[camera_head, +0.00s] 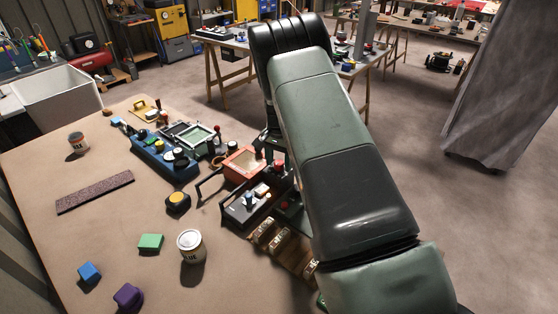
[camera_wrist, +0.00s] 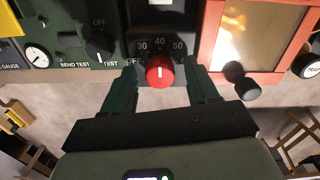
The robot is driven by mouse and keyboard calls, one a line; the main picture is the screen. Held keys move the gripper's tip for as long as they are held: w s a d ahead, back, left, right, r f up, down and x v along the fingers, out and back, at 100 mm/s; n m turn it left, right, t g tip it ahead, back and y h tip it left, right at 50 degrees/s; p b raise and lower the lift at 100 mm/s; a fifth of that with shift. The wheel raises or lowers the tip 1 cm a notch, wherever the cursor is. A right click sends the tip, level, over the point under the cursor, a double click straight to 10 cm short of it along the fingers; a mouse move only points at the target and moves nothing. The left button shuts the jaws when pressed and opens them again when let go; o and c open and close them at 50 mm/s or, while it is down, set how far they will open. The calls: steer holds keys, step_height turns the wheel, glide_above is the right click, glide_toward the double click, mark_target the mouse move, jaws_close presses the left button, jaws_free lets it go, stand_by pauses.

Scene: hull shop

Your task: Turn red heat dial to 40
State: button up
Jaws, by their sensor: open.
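The red heat dial (camera_wrist: 160,72) is in the middle of the wrist view, on a dark panel. Its scale (camera_wrist: 160,43) reads OFF, 30, 40 and 50, with 40 above the dial. A short white mark on the dial looks roughly upright, toward 40. My gripper (camera_wrist: 160,67) is open, with one green finger on each side of the dial. The fingertips are close to it; I cannot tell whether they touch. In the head view my arm covers much of this area, and I cannot clearly pick out the dial.
Left of the dial is a black selector knob (camera_wrist: 100,47) marked OFF and TEST, and a white gauge (camera_wrist: 37,57). Right is a red-framed window (camera_wrist: 262,40) with a black knob (camera_wrist: 246,90) below.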

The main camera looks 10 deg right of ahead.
mark_target(279, 162)
step_height(279, 162, up, 11)
stand_by(0.4)
steer(key=shift+f, duration=0.1)
